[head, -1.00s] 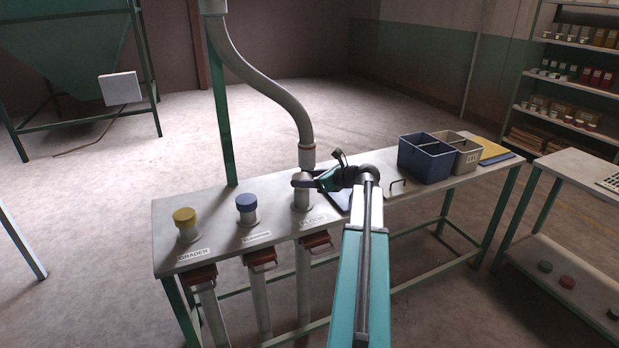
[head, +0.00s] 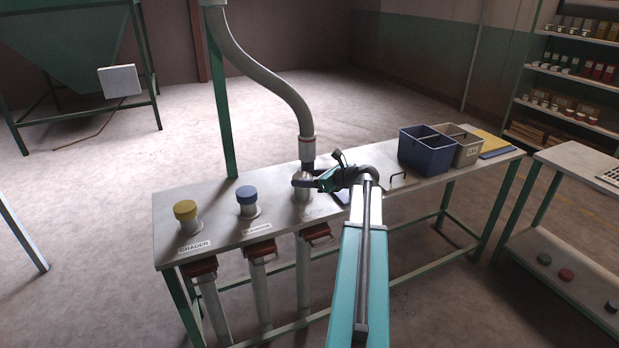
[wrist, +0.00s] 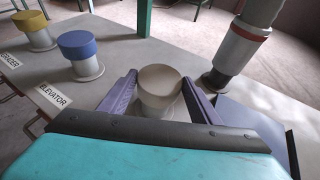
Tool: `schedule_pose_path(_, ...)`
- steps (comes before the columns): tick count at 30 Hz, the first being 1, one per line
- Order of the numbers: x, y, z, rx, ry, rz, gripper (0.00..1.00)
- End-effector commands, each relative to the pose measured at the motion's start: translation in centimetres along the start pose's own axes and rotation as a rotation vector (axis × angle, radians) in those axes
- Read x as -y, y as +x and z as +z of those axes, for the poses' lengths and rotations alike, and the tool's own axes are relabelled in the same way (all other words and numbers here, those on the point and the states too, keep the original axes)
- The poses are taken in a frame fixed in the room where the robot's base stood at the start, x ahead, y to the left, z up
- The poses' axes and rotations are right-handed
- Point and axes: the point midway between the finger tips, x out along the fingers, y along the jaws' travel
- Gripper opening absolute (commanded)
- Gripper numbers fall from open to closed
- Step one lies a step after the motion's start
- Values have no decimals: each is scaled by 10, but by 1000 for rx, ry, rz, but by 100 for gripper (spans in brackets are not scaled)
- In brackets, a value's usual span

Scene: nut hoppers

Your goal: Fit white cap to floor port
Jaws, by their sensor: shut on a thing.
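The white cap (wrist: 160,78) is cream-white and round, and stands upright between the jaws of my gripper (wrist: 161,92) in the wrist view. My gripper (head: 303,184) is shut on it. The cap is directly over the floor port (wrist: 158,108), the third port along the bench. I cannot tell whether the cap is fully seated, as the jaws hide much of the joint. In the head view the cap is mostly hidden by the gripper at the port's top.
A grey hose (head: 308,146) with a red ring hangs close behind the port. Blue-capped (head: 246,193) and yellow-capped (head: 186,210) ports stand to the left. A blue bin (head: 427,160) and a grey bin (head: 467,152) stand at the bench's right.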

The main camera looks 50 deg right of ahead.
Motion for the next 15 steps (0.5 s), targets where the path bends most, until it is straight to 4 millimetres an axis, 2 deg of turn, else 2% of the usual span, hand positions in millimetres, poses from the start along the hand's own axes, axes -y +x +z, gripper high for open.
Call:
schedule_pose_path(2, 0, 0, 0, 0, 0, 0, 36)
schedule_pose_path(3, 0, 0, 0, 0, 0, 0, 59)
schedule_pose_path(7, 0, 0, 0, 0, 0, 0, 79)
schedule_pose_path(15, 0, 0, 0, 0, 0, 0, 79)
